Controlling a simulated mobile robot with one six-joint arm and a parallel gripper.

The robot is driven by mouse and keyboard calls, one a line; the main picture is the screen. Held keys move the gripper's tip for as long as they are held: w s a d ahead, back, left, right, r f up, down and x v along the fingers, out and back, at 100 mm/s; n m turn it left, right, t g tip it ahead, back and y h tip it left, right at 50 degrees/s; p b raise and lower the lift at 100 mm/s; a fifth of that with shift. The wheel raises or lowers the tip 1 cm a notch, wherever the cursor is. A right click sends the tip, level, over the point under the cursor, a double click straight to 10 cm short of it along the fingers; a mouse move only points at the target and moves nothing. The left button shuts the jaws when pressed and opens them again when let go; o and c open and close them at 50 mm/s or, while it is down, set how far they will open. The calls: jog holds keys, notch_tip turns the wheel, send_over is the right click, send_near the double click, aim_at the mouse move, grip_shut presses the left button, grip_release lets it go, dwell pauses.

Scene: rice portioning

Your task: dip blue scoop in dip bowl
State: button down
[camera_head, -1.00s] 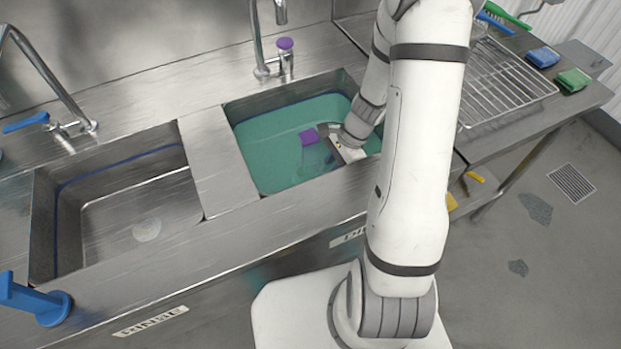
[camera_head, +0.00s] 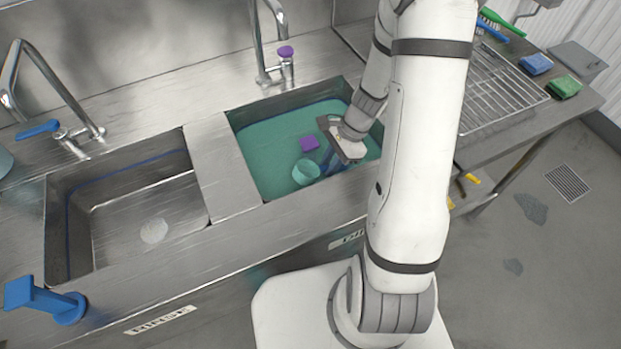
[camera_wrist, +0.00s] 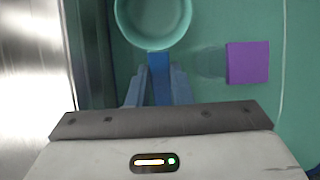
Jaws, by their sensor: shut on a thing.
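My gripper (camera_wrist: 158,88) is shut on the handle, with one finger on each side, in the wrist view. My gripper (camera_head: 338,145) is over the right part of that basin.
A purple block (camera_head: 309,142) lies in the liquid near the cup; it also shows in the wrist view (camera_wrist: 247,62). The left basin (camera_head: 140,215) is empty. A faucet (camera_head: 262,45) stands behind the right basin. A wire rack (camera_head: 495,90) is at right.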

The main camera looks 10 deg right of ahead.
notch_tip(320, 180, up, 18)
jog(key=p, duration=1.3)
jog(key=shift+f+p, duration=0.2)
jog(key=shift+p, duration=0.1)
dwell(0.7)
